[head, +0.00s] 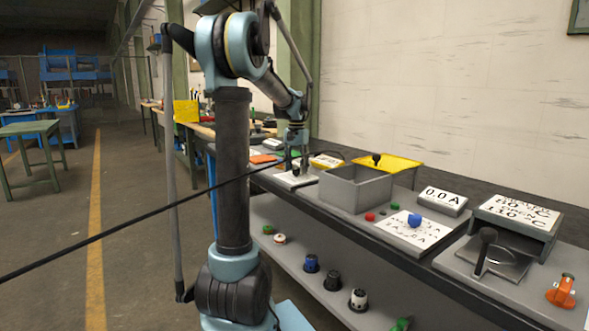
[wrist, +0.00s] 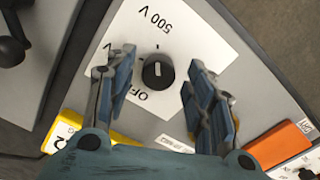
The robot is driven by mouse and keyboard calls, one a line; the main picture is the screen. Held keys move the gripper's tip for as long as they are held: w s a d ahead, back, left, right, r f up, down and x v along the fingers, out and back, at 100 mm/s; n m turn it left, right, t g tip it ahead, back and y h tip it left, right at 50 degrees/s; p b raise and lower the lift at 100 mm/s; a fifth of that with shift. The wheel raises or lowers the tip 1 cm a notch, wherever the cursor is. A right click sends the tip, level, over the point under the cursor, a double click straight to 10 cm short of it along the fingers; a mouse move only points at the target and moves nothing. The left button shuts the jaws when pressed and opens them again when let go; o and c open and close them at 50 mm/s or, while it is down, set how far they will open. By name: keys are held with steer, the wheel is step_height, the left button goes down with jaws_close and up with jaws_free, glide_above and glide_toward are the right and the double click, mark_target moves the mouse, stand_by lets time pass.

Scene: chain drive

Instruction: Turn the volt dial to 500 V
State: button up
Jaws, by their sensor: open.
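The volt dial (wrist: 158,72) is a round black knob with a pale mark, on a white plate (wrist: 205,45) in the wrist view. "500 V" is printed above the dial and "OFF" at its lower left. The pale mark looks roughly upright in the picture; its exact setting is hard to tell. My gripper (wrist: 160,78) is open, with one blue finger on each side of the dial and gaps between. In the head view my gripper (head: 296,164) is low over the white plate (head: 297,180) on the bench, and the dial is too small to make out.
An orange block (wrist: 282,145) and a yellow block (wrist: 68,123) lie near my gripper in the wrist view. A black-handled lever (wrist: 12,45) is at upper left.

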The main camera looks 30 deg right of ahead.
step_height(320, 180, up, 12)
stand_by(0.6)
